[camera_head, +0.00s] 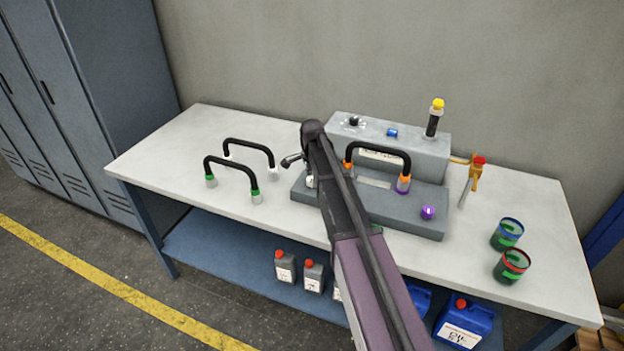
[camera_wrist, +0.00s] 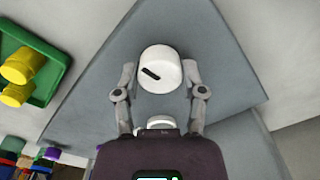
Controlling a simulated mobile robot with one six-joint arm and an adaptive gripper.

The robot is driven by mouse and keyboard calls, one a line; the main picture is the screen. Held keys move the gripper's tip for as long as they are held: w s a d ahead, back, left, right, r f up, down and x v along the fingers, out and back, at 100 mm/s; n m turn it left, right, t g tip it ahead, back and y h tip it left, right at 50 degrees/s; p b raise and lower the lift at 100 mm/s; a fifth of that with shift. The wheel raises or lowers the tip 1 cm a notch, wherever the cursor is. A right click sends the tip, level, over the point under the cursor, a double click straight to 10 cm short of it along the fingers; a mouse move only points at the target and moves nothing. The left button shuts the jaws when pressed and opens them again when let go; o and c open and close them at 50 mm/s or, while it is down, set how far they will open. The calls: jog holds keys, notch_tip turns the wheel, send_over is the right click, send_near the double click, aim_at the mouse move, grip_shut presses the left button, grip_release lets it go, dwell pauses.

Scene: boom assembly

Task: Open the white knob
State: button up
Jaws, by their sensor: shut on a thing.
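The white knob (camera_wrist: 160,68) shows in the wrist view as a round white cap with a short dark slanted mark, on a grey block (camera_wrist: 215,45). My gripper (camera_wrist: 159,77) has one finger on each side of the knob and is shut on it. In the head view, my gripper (camera_head: 293,161) is at the left end of the grey block (camera_head: 405,218) on the table. A small part of the white knob (camera_head: 309,182) shows there; my arm hides the rest.
Two black handles (camera_head: 235,162) stand left on the table (camera_head: 165,165). A third black handle (camera_head: 380,148) and a purple ball (camera_head: 427,212) are on the block. Two green cups (camera_head: 508,233) stand right.

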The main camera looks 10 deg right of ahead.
jog(key=n, duration=0.4)
jog(key=shift+s, duration=0.1)
jog(key=shift+n, duration=1.5)
jog(key=o, duration=1.2)
jog(key=shift+c, duration=0.2)
jog(key=shift+m, duration=0.3)
